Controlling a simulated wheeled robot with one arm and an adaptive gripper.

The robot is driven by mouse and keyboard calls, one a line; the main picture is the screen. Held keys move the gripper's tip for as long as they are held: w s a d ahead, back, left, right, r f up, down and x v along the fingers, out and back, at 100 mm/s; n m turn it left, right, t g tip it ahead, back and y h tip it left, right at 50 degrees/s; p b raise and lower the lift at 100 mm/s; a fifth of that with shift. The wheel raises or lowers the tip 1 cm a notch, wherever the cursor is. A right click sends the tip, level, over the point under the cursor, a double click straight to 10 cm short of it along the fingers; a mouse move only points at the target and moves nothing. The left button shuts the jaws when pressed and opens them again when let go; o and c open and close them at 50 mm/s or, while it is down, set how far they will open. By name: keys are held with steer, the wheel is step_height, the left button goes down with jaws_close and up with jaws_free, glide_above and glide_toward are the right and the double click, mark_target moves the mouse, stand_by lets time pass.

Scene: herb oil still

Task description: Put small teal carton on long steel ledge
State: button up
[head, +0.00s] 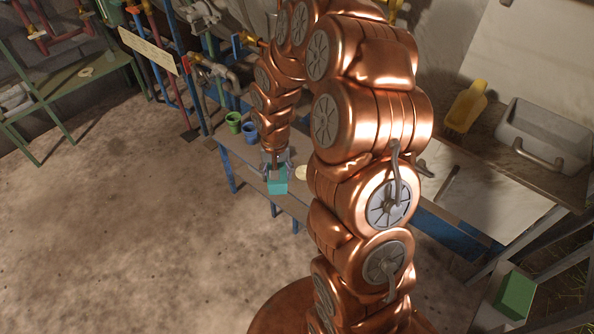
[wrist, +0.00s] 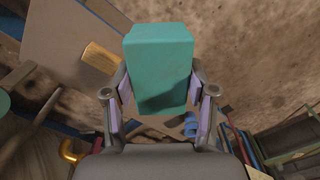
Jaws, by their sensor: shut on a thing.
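The small teal carton (head: 277,186) is held in the air at the end of my arm, in front of a grey bench edge in the head view. My gripper (head: 277,168) is shut on it from above. In the wrist view the teal carton (wrist: 158,65) sits between the two fingers of my gripper (wrist: 158,95), one on each side. A long grey surface with blue legs (head: 238,150) lies behind the carton, partly hidden by my arm. I cannot tell for sure whether it is the long steel ledge.
A green cup (head: 233,122) and a blue cup (head: 250,133) stand at the bench's left end. A yellow scoop (head: 466,106) and grey tub (head: 545,135) are at right. A green block (head: 515,295) is at lower right. Pipes stand behind; the left floor is clear.

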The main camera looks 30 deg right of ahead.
steer(key=s+d+f+m+b, duration=0.95)
steer(key=s+f+b, duration=0.35)
steer(key=b, duration=0.8)
steer(key=shift+n, duration=0.25)
steer(key=w+d+b, duration=0.1)
steer(key=w+d, duration=0.1)
steer(key=d, duration=0.2)
steer(key=w+d+f+b, duration=0.1)
steer(key=w+d+b, duration=0.1)
steer(key=d, duration=0.3)
steer(key=w+d+f+b, duration=0.1)
steer(key=w+d, duration=0.3)
steer(key=d, duration=0.1)
steer(key=shift+w+f+b, duration=0.1)
steer(key=shift+f+b, duration=0.1)
steer(key=shift+b, duration=0.15)
step_height(320, 180, down, 3)
steer(key=shift+f+b, duration=0.15)
steer(key=shift+b, duration=0.9)
steer(key=shift+a+f, duration=0.1)
steer(key=shift+f, duration=0.2)
jaws_close()
steer(key=o, duration=1.2)
jaws_free()
steer(key=shift+f, duration=0.1)
steer(key=o, duration=0.3)
steer(key=shift+o, duration=0.3)
steer(key=shift+r, duration=0.2)
steer(key=shift+r, duration=0.15)
